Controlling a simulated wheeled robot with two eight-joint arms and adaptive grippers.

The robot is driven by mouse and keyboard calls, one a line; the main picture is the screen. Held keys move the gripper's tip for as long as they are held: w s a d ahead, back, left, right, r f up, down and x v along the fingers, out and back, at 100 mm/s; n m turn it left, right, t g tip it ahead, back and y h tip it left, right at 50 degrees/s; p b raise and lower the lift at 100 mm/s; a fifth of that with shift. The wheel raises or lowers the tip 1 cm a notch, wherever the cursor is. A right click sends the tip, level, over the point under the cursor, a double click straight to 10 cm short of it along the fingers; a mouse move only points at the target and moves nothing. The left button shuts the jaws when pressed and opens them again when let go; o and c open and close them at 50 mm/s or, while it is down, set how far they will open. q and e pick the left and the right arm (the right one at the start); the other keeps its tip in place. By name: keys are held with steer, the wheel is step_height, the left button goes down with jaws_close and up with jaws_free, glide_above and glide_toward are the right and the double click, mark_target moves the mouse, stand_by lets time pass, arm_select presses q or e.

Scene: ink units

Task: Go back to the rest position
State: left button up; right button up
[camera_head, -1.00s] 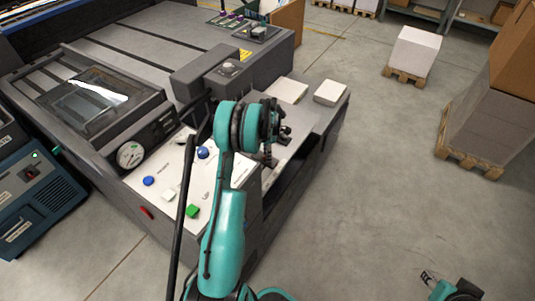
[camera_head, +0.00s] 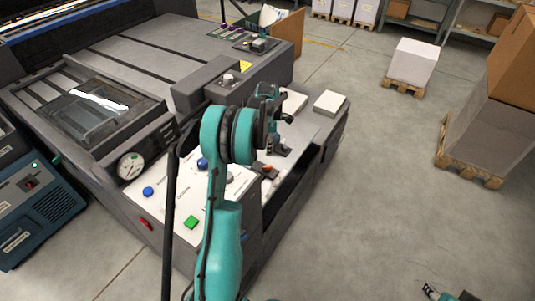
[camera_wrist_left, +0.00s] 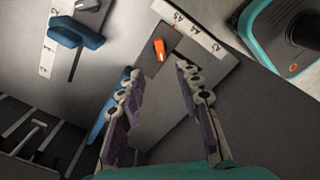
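My left gripper (camera_head: 276,138) is over the right end of the printing machine (camera_head: 150,50), partly hidden behind my teal wrist in the head view. In the left wrist view the left gripper (camera_wrist_left: 157,70) shows two fingers spread apart with nothing between them. An orange piece (camera_wrist_left: 159,49) lies on a dark grey plate beyond the fingertips; it also shows in the head view (camera_head: 267,168), below the gripper. Part of my right arm, seemingly its gripper (camera_head: 432,292), shows at the bottom right edge over the floor. Its fingers are too cut off to read.
A control panel with a green button (camera_head: 191,222), a blue button (camera_head: 148,191) and a gauge (camera_head: 131,165) lies left of my arm. A white block (camera_head: 329,103) sits on the machine's right end. Boxes on pallets (camera_head: 405,84) stand right. The floor between is clear.

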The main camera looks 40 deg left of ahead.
arm_select(q)
steer(key=shift+r, duration=0.3)
stand_by(0.4)
steer(key=s+d+r+m+t, duration=0.2)
steer(key=s+d+r+m, duration=0.2)
steer(key=d+r+m, duration=0.4)
steer(key=s+d+r+m+t, duration=0.1)
steer(key=s+d+r+m, duration=0.2)
steer(key=d+r+m, duration=0.5)
steer(key=s+d+f+m+t, duration=0.3)
steer(key=s+d+m+t, duration=0.1)
steer(key=s+d+m, duration=0.8)
steer(key=s+d, duration=0.2)
steer(key=s, duration=0.1)
steer(key=shift+d, duration=0.4)
steer(key=shift+a, duration=0.1)
